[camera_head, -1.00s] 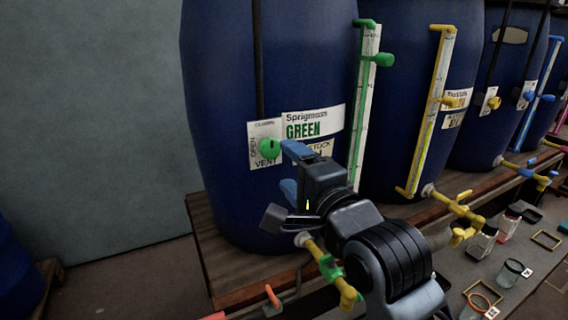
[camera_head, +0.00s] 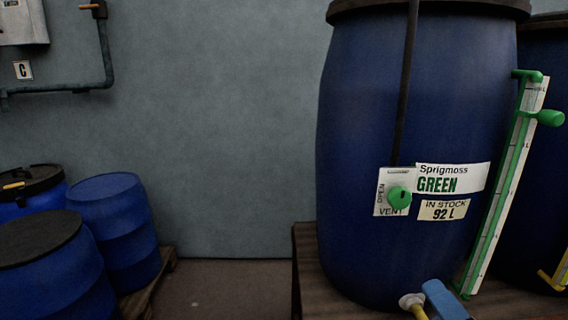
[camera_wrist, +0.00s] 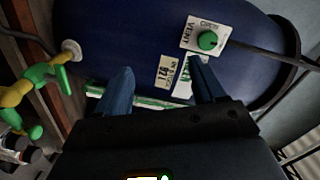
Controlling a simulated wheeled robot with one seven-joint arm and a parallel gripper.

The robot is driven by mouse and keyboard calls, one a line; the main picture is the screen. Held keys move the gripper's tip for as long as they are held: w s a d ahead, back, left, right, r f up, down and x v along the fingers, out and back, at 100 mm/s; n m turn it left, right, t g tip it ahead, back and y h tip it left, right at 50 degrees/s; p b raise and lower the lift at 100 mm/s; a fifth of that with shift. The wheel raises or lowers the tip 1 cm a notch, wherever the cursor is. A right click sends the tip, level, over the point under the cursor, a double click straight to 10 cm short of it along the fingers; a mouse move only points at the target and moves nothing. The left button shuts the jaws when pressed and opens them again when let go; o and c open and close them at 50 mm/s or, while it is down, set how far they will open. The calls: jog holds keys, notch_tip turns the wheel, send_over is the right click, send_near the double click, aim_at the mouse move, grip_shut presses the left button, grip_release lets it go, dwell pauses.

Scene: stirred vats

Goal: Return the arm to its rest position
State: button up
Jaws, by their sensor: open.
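My gripper (camera_wrist: 160,74) is open in the wrist view, its two blue fingers apart with nothing between them. Beyond them is the blue Sprigmoss GREEN vat (camera_head: 360,130). In the head view only a blue part of my gripper (camera_head: 445,300) shows at the bottom edge, below the vat's label; the rest of the arm is out of frame. The green vent knob (camera_head: 399,198) sits on its white plate, clear of my gripper. It also shows in the wrist view (camera_wrist: 208,40).
The vat stands on a wooden bench (camera_head: 306,270). A green gauge (camera_head: 505,185) is on its right. Blue drums (camera_head: 115,225) stand at the left by the grey wall (camera_head: 220,120). A yellow and green tap (camera_wrist: 35,85) shows in the wrist view. Floor between drums and bench is clear.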

jog(key=s+f+n+g, duration=0.1)
jog(key=s+f+n, duration=0.25)
jog(key=s, duration=0.45)
jog(key=s+f+n, duration=0.3)
jog(key=s+f, duration=0.1)
jog(key=s, duration=0.3)
jog(key=s+n+g, duration=0.1)
jog(key=s+n, duration=0.6)
jog(key=s, duration=1)
jog(key=shift+a+r, duration=0.15)
jog(key=shift+a, duration=0.2)
